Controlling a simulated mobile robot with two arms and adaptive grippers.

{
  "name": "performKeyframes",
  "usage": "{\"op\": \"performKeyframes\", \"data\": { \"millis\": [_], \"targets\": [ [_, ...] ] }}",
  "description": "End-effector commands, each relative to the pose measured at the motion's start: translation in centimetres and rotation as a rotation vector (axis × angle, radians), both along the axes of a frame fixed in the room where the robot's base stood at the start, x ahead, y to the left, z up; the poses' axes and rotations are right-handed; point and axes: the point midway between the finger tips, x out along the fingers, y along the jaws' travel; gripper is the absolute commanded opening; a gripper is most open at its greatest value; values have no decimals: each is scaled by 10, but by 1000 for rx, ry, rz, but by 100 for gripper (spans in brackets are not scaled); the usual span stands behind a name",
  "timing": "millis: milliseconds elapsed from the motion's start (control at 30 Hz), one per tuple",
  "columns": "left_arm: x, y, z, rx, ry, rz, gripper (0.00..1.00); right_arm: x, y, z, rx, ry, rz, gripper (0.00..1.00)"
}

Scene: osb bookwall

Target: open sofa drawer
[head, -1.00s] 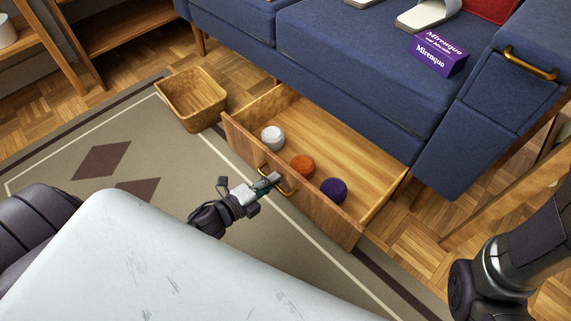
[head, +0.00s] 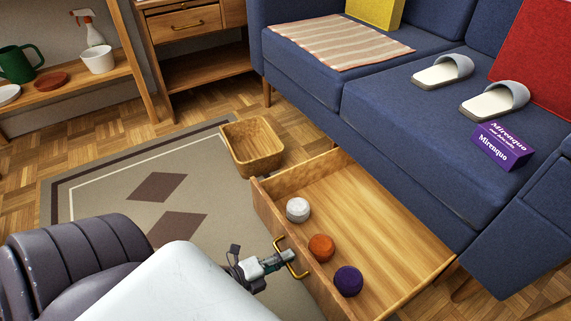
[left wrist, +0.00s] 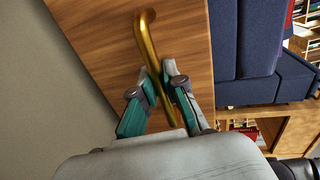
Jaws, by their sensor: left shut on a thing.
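The wooden sofa drawer (head: 266,203) stands pulled out from under the blue sofa (head: 400,115). A white ball (head: 297,209), an orange ball (head: 321,247) and a purple ball (head: 348,281) lie inside it along the front. My left gripper (head: 288,257) is shut on the brass drawer handle (head: 300,268) at the drawer's front. In the left wrist view, the fingers (left wrist: 162,95) close around the brass bar (left wrist: 147,40) against the wooden front. My right gripper is not in view.
A wicker basket (head: 251,147) stands on the rug (head: 90,200) beside the drawer's left corner. Slippers (head: 494,101) and a purple box (head: 502,146) lie on the sofa seat. A wooden cabinet (head: 185,24) and a shelf (head: 110,77) stand at the back left.

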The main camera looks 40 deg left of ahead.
Motion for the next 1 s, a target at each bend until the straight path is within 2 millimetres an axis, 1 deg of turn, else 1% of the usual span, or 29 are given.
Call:
{"op": "performKeyframes", "data": {
  "millis": [33, 67, 100, 200, 467, 567, 667, 1000],
  "targets": [
    [0, -1, 0, -1, 0, -2, 0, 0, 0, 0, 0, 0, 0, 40],
    [0, -1, 0, -1, 0, -2, 16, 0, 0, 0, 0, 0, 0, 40],
    [0, -1, 0, -1, 0, -2, 22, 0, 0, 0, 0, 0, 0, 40],
    [0, -1, 0, -1, 0, -2, 37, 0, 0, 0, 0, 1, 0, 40],
    [0, 0, 0, -1, 0, -1, 37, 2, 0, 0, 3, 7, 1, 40],
    [-5, 1, 1, 0, 2, -1, 37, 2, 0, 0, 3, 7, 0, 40],
    [-18, 6, 2, -1, 5, 1, 37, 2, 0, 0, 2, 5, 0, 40],
    [-83, 29, 17, 0, 4, 0, 37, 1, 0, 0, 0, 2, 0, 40]
  ]
}}
